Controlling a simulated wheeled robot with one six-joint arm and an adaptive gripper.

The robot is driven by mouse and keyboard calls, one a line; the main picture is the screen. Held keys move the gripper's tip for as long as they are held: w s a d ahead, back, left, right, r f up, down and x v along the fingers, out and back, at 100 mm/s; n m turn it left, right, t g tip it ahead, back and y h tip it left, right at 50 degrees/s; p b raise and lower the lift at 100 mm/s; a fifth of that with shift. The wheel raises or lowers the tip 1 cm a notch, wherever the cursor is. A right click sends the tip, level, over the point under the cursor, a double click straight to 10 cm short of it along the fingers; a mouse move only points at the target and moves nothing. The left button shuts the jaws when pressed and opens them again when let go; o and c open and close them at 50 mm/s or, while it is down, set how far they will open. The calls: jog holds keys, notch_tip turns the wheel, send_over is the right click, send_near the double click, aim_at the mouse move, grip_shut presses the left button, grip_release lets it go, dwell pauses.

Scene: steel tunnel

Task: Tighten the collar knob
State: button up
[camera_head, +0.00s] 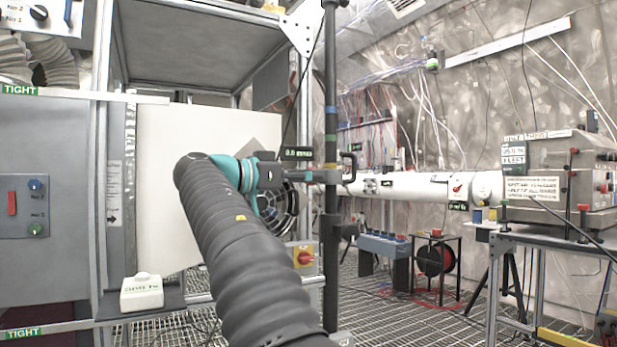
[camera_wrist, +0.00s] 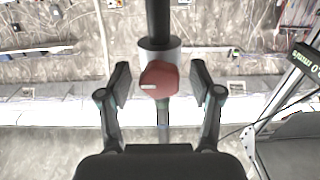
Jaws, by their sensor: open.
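The collar knob (camera_wrist: 165,80) is dull red with a short pale mark on its face. It shows in the wrist view in front of a silver-grey collar (camera_wrist: 150,54) around a dark upright pole (camera_wrist: 158,18). My gripper (camera_wrist: 160,77) is open, with one finger to each side of the knob and a gap on both sides. I cannot tell how far the fingertips reach along the knob. In the camera_head view my gripper (camera_head: 322,177) is at the dark pole (camera_head: 331,110); the knob is not clear there.
A white panel (camera_head: 165,200) and steel frame stand left of my arm. A white horizontal tube (camera_head: 415,186) runs behind the pole. An instrument table (camera_head: 545,238) stands at right. A white box (camera_head: 142,293) sits on a low shelf. The floor is open grating.

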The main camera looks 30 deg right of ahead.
jog(key=a, duration=1.2)
jog(key=shift+s, duration=0.2)
